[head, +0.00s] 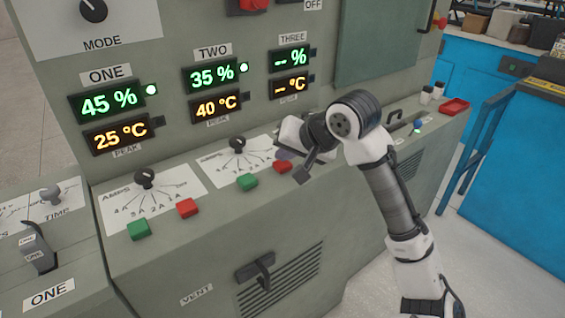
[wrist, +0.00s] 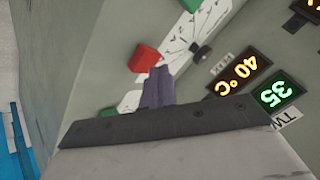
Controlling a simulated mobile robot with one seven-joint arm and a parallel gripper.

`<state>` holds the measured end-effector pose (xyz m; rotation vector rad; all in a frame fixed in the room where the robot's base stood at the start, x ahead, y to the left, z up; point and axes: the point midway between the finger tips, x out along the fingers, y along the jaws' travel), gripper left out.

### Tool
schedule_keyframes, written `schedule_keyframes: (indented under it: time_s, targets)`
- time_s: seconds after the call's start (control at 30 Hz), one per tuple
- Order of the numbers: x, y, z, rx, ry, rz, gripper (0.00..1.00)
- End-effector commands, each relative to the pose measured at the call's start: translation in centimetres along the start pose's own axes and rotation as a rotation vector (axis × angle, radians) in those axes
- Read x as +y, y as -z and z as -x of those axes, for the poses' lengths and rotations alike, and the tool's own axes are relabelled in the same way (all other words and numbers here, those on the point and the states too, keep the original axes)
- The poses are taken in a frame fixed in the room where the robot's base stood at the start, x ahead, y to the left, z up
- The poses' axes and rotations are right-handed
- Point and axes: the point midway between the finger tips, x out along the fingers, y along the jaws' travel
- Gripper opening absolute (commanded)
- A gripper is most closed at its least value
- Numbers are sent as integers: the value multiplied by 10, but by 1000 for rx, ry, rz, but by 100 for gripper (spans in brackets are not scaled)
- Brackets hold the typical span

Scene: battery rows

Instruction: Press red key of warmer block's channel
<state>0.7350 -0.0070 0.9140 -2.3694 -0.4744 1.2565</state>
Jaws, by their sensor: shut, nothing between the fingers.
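Channel TWO's display (head: 216,106) reads 40 °C, above the 25 °C on channel ONE's display (head: 118,134). Channel THREE's displays show dashes. Channel TWO's red key (head: 282,167) is on the sloped console, right of its green key (head: 247,182). The same red key (wrist: 146,58) is in the wrist view, just beyond and left of my fingertips. My gripper (wrist: 160,72) is shut and empty, over the console near that key. I cannot tell whether the tips touch the panel. Channel ONE's red key (head: 187,208) is farther left.
AMPS knobs, such as channel TWO's knob (head: 238,144), stick up behind the keys. A vent handle (head: 262,271) projects from the front face. A blue cabinet (head: 520,160) stands at the right, across open floor.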

Motion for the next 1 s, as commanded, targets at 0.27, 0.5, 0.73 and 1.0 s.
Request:
schedule_keyframes:
  time_s: [0.27, 0.5, 0.73, 1.0]
  targets:
    - [0, 0, 0, 1, 0, 0, 0]
    - [1, -1, -2, 1, 0, -1, 0]
    - [3, -2, -4, 1, 0, 0, 0]
    - [4, -4, -6, 0, 0, -1, 0]
